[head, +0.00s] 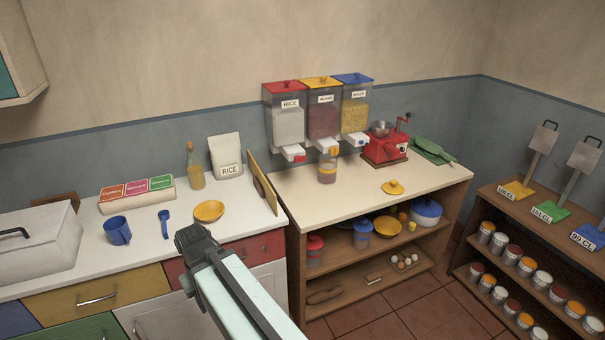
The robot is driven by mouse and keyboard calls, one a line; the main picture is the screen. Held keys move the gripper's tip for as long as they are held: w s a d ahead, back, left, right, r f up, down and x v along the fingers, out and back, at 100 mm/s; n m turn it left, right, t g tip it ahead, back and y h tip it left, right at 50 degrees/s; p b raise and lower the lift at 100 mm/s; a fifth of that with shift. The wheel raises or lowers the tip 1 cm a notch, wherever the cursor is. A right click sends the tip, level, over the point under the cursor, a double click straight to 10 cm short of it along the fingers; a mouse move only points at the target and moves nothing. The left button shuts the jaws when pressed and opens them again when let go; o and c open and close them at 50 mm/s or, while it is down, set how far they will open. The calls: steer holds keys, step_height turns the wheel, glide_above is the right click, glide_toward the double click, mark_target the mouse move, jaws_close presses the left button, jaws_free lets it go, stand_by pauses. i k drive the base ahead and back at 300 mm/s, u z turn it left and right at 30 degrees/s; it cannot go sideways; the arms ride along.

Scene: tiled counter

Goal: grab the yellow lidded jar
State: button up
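A small clear jar (327,173) with a yellowish band near its top stands on the right counter under the middle dispenser. Something brownish shows inside it. A yellow lid (393,187) with a knob lies on the same counter, to the right of the jar and apart from it. My gripper (188,250) is dark and at the end of my pale arm, in front of the left counter, well left of the jar and lower in the picture. Its fingers are too small and dark to read.
Three dispensers (323,112) hang above the right counter (340,200). A wooden board (262,183) stands upright between the counters.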

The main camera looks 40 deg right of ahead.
mark_target(327, 164)
steer(key=u, duration=3.15)
steer(key=k, duration=2.75)
steer(key=z, duration=1)
steer(key=i, duration=1)
steer(key=u, duration=0.1)
